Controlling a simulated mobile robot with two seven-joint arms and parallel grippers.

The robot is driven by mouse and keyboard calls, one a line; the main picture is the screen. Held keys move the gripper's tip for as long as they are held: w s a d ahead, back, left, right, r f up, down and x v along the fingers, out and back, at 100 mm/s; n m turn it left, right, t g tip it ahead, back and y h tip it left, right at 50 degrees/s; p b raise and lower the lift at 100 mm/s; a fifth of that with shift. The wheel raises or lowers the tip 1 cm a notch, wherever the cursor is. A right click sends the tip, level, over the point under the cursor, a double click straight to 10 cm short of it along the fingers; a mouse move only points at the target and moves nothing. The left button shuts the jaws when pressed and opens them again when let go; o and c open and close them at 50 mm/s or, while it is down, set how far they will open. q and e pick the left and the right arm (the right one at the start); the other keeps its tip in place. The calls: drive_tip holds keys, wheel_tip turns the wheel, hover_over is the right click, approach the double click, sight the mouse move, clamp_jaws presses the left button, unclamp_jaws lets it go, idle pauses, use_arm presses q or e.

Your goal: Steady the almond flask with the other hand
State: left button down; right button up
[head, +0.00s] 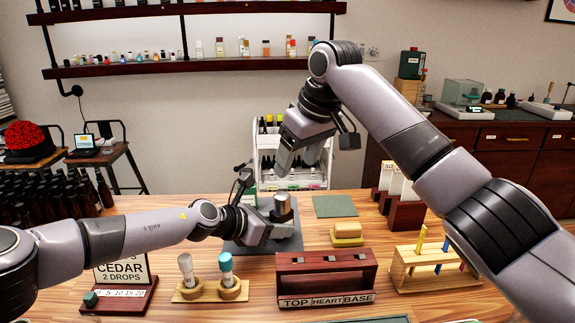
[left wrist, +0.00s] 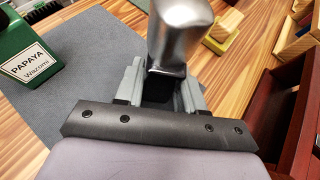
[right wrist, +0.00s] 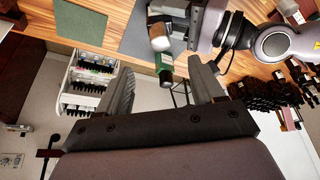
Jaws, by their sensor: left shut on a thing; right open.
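A silver metal flask (head: 282,207) stands over the dark grey mat (head: 290,244); no almond label is readable on it. My left gripper (head: 276,222) is shut on its lower part, and the flask rises between the fingers in the left wrist view (left wrist: 181,32). In the right wrist view the flask's brownish top (right wrist: 160,42) faces the camera. My right gripper (head: 298,160) is open and empty, pointing down, above and apart from the flask.
A yellow block stack (head: 347,235) and a green mat (head: 335,206) lie to the right. In front stand a red-brown TOP/HEART/BASE rack (head: 326,278), two droppers on a wooden stand (head: 208,290) and a Cedar sign (head: 122,268). A white shelf unit (head: 264,150) stands behind.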

sight(284, 195)
drive_tip(key=x, duration=1.1)
drive_tip(key=shift+a+f, duration=0.1)
drive_tip(key=shift+f, duration=0.15)
clamp_jaws()
drive_tip(key=shift+r, duration=0.65)
idle(0.4)
drive_tip(key=shift+w+r, duration=0.1)
drive_tip(key=shift+r, duration=2.6)
